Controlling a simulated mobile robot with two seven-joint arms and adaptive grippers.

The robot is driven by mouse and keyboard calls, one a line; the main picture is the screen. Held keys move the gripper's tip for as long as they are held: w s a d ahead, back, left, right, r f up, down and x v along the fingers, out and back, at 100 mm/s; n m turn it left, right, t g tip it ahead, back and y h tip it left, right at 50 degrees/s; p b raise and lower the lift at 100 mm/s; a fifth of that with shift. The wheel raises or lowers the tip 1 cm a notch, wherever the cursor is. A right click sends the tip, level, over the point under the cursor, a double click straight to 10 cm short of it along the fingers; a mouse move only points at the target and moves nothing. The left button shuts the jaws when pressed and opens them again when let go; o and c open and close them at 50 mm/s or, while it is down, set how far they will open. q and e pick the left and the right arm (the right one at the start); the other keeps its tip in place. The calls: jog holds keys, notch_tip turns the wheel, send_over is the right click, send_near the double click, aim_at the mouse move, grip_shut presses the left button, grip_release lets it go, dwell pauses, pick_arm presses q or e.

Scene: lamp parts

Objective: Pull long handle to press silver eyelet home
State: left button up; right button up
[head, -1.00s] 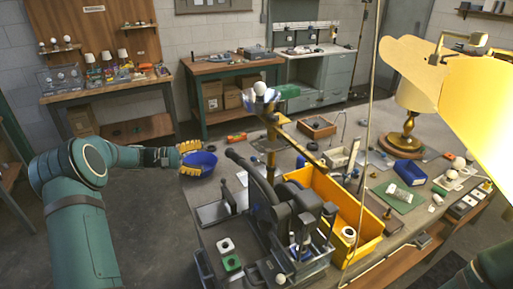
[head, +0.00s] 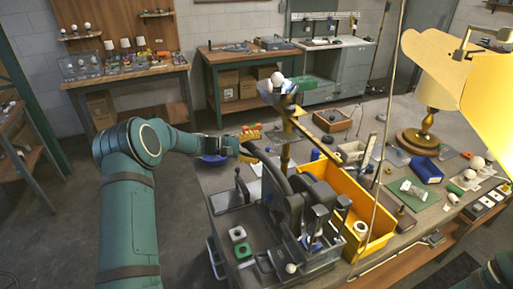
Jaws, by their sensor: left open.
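The dark press (head: 300,205) stands on the workbench's near part. Its long handle (head: 268,166) slants up and left from the press body. My right gripper is out of view.
A yellow bin (head: 340,195) stands right behind the press. A blue bowl (head: 213,159) sits left of the handle, partly behind my arm. A lit lamp (head: 433,100) stands at the right.

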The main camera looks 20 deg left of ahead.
pick_arm(q)
jog(key=shift+d, duration=0.1)
grip_shut()
jog(key=shift+w, duration=0.15)
jog(key=shift+r+m, duration=0.3)
jog(key=shift+r, duration=0.4)
jog(key=s+d+r+m+y+b, duration=0.1)
jog(key=s+d+r+m+b, duration=0.1)
jog(key=r, duration=0.5)
jog(key=s+d+r+m+t+y+b, duration=0.1)
jog(key=s+d+r+m+b, duration=0.2)
jog(key=r, duration=0.5)
jog(key=s+d+r+m+y+b, duration=0.2)
jog(key=s+d+r+m+b, duration=0.1)
jog(key=r+b, duration=0.3)
jog(key=shift+d+r+m+t, duration=0.4)
jog(key=shift+d+r, duration=0.1)
jog(key=shift+r, duration=0.2)
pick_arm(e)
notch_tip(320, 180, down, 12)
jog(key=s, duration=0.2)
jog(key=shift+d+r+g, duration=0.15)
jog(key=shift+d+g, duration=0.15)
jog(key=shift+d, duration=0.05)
